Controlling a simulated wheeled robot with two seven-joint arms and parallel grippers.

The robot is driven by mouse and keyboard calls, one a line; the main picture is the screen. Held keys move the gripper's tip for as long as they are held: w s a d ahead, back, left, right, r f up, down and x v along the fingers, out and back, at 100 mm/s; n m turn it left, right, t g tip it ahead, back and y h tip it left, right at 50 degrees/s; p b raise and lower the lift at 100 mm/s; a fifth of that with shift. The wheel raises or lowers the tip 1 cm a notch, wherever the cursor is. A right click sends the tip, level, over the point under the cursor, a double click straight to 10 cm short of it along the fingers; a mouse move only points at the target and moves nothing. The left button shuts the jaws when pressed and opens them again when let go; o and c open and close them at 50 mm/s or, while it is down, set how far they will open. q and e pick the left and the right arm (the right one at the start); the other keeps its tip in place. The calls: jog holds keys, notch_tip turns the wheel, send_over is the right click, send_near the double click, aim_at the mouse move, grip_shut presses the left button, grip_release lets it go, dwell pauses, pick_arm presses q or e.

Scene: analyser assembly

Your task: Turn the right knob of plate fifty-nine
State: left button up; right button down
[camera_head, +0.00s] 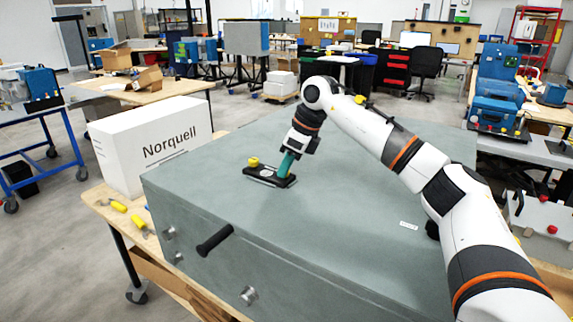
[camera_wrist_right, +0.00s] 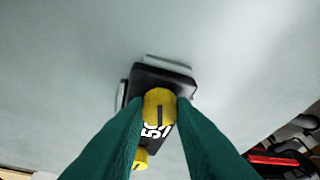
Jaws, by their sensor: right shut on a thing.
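A black plate (camera_head: 262,177) lies on top of the large grey-green cabinet, with a yellow knob at each end. Its left knob (camera_head: 253,161) stands free in the head view. My right gripper (camera_head: 284,168) points down at the plate's right end, its teal fingers hiding the right knob there. In the right wrist view the fingers are shut on this yellow knob (camera_wrist_right: 160,106), one on each side; a dark line marks its top. White digits on the plate (camera_wrist_right: 178,78) are partly covered, and the other knob (camera_wrist_right: 141,156) shows partly behind a finger. My left gripper is out of view.
The cabinet top (camera_head: 340,215) is wide and mostly clear around the plate. A white box marked Norquell (camera_head: 150,150) stands to the left. A black handle (camera_head: 214,240) sticks out from the cabinet's front. Yellow-handled tools (camera_head: 138,222) lie on the wooden table.

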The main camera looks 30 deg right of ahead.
jog(key=m, duration=0.2)
jog(key=m+t+h, duration=0.1)
jog(key=m, duration=0.2)
jog(key=shift+a+h, duration=0.1)
jog(key=shift+h, duration=0.2)
jog(key=c, duration=1.2)
grip_release()
jog(key=shift+r, duration=0.1)
jog(key=b+v, duration=0.1)
jog(key=v, duration=1.1)
